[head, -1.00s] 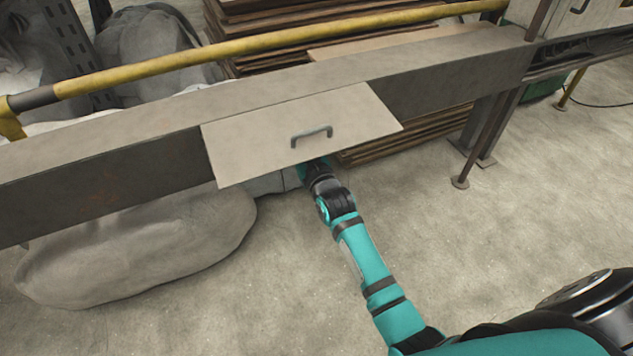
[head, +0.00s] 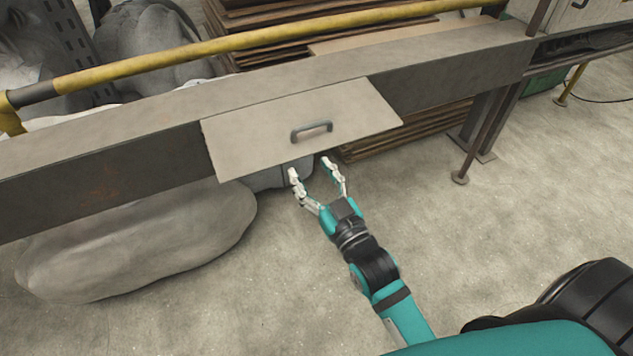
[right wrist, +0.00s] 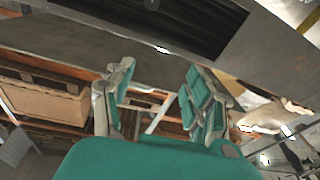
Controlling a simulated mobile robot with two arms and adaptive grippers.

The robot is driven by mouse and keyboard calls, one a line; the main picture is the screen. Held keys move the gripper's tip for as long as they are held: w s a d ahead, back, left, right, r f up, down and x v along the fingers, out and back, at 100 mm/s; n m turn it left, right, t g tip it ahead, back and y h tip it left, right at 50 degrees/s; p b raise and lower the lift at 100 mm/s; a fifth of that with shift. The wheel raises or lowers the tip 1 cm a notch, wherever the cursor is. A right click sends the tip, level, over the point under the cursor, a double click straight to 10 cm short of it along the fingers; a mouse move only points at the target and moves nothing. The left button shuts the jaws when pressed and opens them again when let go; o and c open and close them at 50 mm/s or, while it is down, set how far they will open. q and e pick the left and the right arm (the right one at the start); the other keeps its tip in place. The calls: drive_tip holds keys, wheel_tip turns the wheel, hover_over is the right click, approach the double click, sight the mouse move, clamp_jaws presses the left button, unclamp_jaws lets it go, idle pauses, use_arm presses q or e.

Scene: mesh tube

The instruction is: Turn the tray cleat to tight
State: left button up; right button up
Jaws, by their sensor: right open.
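No cleat can be made out for certain in either view. A flat grey panel (head: 255,135) with a U-shaped handle (head: 311,131) juts out from the front of a long grey beam (head: 440,75). My right gripper (head: 311,170) is open and empty, just in front of the panel's near edge, with its fingertips close to that edge. In the right wrist view the gripper (right wrist: 158,92) shows two spread fingers with nothing between them. A dark ribbed opening (right wrist: 175,22) shows above them there, in a grey surface. My left gripper is not in view.
A yellow rail (head: 240,45) runs behind the beam. Stacked brown boards (head: 410,132) lie below and behind it. A large grey sack (head: 140,245) lies on the floor at the left. A thin post (head: 478,140) stands at the right. The concrete floor in front is clear.

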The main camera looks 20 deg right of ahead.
drive_tip(key=s+a+r+t+y+b, duration=0.3)
drive_tip(key=s+r+t+b, duration=0.3)
drive_tip(key=s+r, duration=0.3)
drive_tip(key=shift+s+a+r+n+t+y, duration=0.2)
drive_tip(key=shift+s+r+n+t+y, duration=0.2)
drive_tip(key=shift+r+t+y, duration=0.75)
drive_tip(key=shift+r+g+h, duration=0.25)
drive_tip(key=shift+h, duration=0.3)
